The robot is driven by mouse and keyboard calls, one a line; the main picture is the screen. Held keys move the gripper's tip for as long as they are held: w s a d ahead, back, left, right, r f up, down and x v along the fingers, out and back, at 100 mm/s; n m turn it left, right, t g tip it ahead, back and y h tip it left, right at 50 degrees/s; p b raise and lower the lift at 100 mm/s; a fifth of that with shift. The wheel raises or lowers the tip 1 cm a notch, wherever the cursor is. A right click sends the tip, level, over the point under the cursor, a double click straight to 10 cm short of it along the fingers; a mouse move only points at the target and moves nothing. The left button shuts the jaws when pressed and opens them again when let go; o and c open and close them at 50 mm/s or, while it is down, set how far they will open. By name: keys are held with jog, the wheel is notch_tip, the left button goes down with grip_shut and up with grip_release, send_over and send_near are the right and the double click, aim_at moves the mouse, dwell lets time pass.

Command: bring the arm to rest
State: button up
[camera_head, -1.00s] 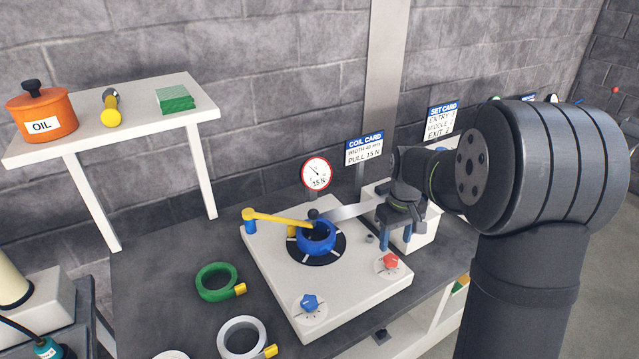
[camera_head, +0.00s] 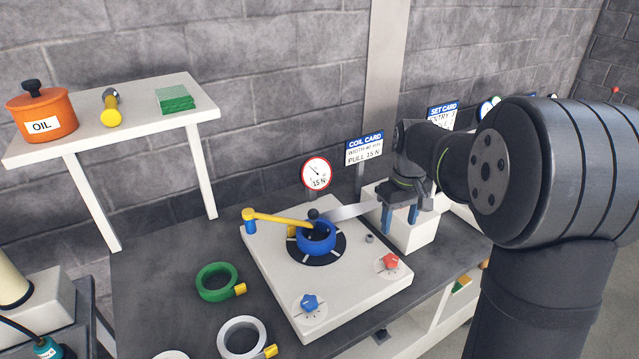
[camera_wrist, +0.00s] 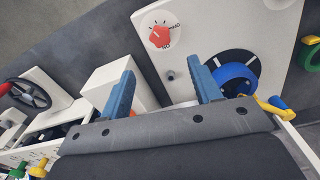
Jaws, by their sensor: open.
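My gripper (camera_head: 400,218) is open, its two blue fingers apart with nothing seen between them. In the head view it hangs beside the white block (camera_head: 416,233) at the right end of the strip (camera_head: 352,210). In the wrist view the fingers (camera_wrist: 164,88) point toward the white plate (camera_wrist: 205,45) with the red knob (camera_wrist: 160,35). My arm covers the right side of the head view and hides part of what lies behind it.
The blue coil (camera_head: 316,237) sits on the white base plate (camera_head: 350,285) under a yellow arm (camera_head: 280,219). A green ring (camera_head: 214,283) and a white ring (camera_head: 240,338) lie on the dark bench. A handwheel (camera_wrist: 28,93) shows in the wrist view.

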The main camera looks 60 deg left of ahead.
dwell(0.3)
send_over(391, 259)
jog(key=shift+w+f, duration=0.1)
jog(key=shift+f, duration=3.9)
jog(key=shift+r, duration=0.1)
jog(key=shift+d+f, duration=0.1)
jog(key=shift+f, duration=2)
jog(key=n, duration=0.4)
jog(key=shift+n, duration=0.3)
jog(key=m, duration=1.3)
jog(key=shift+m, duration=0.3)
notch_tip(391, 259, up, 6)
jog(key=shift+f, duration=0.1)
